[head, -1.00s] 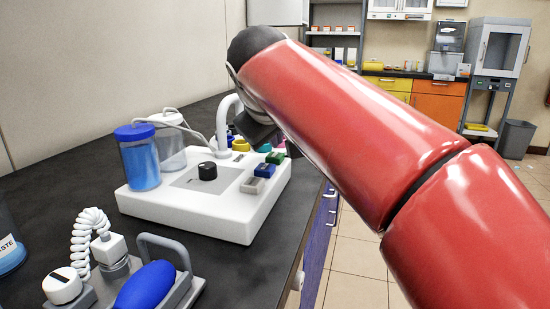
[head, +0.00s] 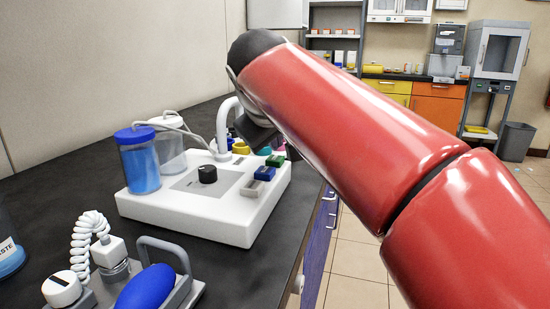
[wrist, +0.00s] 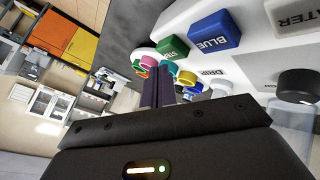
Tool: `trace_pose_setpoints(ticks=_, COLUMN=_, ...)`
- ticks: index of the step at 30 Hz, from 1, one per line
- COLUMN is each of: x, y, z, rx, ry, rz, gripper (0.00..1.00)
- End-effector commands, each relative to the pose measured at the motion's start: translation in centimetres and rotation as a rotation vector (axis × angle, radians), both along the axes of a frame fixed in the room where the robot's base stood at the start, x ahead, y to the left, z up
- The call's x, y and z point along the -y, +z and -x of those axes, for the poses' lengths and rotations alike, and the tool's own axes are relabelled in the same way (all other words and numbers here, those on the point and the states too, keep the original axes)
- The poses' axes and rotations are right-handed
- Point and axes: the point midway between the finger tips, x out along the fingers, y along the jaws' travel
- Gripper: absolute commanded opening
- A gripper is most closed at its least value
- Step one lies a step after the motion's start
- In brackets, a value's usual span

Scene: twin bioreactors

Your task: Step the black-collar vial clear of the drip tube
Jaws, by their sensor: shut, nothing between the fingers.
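A white bioreactor unit (head: 235,228) stands on the dark bench, with a curved white drip tube (head: 223,125) at its back. Vials with coloured collars stand beneath and beside the tube: a yellow collar (head: 240,148), a teal collar (head: 263,151) and others. I cannot make out a black collar. My gripper (wrist: 159,72) is shut and empty. In the wrist view its fingertips appear just below the green button; contact cannot be told. My arm hides some vials in the head view.
A grey WATER button (head: 252,187) and a black knob (head: 207,174) are on the unit. A jar of blue liquid (head: 140,168) and a clear jar (head: 170,155) stand at its left. A device with a blue part (head: 146,287) lies in front.

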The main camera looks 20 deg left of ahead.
Motion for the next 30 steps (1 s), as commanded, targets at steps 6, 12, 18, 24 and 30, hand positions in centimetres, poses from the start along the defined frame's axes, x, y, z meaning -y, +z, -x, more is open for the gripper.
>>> trace_pose_setpoints(ticks=6, x=0.0, y=0.0, z=0.0, rx=0.0, ry=0.0, rz=0.0, gripper=0.0)
trace_pose_setpoints(ticks=12, x=0.0, y=0.0, z=0.0, rx=0.0, ry=0.0, rz=0.0, gripper=0.0)
trace_pose_setpoints(ticks=18, x=0.0, y=0.0, z=0.0, rx=0.0, ry=0.0, rz=0.0, gripper=0.0)
trace_pose_setpoints(ticks=24, x=0.0, y=-0.1, z=0.0, rx=0.0, ry=0.0, rz=0.0, gripper=0.0)
trace_pose_setpoints(ticks=30, x=0.04, y=-0.8, z=0.01, rx=0.0, ry=0.0, rz=0.001, gripper=0.0)
